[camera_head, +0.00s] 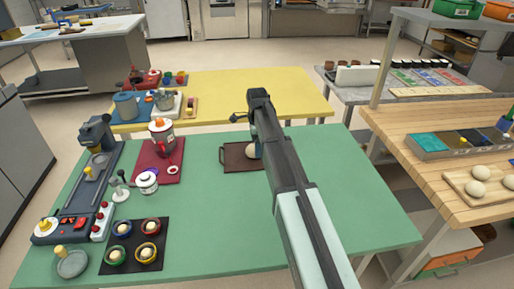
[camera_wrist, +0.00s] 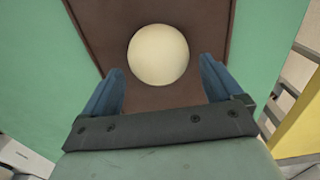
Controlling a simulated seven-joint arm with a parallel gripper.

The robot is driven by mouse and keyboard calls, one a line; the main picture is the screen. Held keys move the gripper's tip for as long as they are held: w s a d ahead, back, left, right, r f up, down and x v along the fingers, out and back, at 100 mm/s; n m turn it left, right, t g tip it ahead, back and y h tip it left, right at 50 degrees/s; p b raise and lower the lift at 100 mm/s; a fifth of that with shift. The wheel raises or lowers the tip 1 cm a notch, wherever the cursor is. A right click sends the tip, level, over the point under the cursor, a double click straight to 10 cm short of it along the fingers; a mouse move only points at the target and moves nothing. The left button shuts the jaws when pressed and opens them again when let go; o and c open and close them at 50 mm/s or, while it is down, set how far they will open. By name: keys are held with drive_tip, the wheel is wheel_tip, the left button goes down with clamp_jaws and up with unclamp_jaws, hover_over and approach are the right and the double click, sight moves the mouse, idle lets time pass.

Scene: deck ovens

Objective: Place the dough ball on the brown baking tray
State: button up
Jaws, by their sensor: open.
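The brown baking tray (camera_head: 233,161) lies on the green table. A pale round dough ball (camera_head: 252,151) is over the tray's right part, partly hidden by my arm. In the wrist view the dough ball (camera_wrist: 158,54) appears to rest on the brown tray (camera_wrist: 205,22). My gripper (camera_wrist: 161,66) is open. Its two blue fingers are apart, one on each side of the ball's near edge, with gaps visible between them and the ball. In the head view my gripper (camera_head: 256,142) is mostly hidden behind my arm.
A wooden board (camera_head: 456,180) with several dough balls is on the wooden counter at right. A dark mat (camera_head: 132,262) with small bowls, a maroon mat (camera_head: 148,174) and appliances fill the table's left side. The green table (camera_head: 215,225) is clear in front of the tray.

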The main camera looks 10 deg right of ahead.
wheel_tip(320, 180, up, 10)
drive_tip(key=shift+r, duration=0.2)
idle(0.4)
